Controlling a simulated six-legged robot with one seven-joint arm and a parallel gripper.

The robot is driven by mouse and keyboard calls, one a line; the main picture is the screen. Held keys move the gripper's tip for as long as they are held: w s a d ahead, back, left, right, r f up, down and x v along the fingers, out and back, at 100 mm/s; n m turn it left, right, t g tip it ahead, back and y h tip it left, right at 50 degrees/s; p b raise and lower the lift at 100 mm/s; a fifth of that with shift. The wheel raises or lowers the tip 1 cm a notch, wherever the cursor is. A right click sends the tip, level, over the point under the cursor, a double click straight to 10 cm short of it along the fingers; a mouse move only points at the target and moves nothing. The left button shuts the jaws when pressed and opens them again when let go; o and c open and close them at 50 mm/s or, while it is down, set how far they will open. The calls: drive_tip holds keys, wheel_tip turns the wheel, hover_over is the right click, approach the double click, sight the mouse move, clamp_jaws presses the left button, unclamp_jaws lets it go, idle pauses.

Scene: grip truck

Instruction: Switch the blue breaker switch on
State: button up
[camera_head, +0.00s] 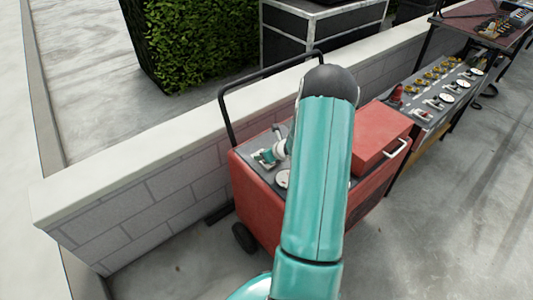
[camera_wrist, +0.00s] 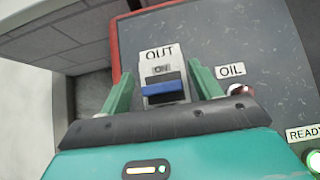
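The blue breaker switch (camera_wrist: 160,89) is a blue lever on a grey breaker body under an "OUT" label, in the wrist view. "ON" shows above the blue lever, which sits low on the body. My gripper (camera_wrist: 161,67) is open, with one green finger on each side of the breaker. The fingers look apart from it, and nothing is held. In the head view my gripper (camera_head: 266,157) is over the left part of the red machine's top (camera_head: 248,180). The switch cannot be made out there.
An "OIL" label (camera_wrist: 231,71) with a red light and a "READY" label (camera_wrist: 303,133) with a green light lie right of the breaker. A low brick wall (camera_head: 160,205) runs behind the machine.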

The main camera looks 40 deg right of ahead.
drive_tip(key=v, duration=1.3)
drive_tip(key=shift+s+r, duration=0.3)
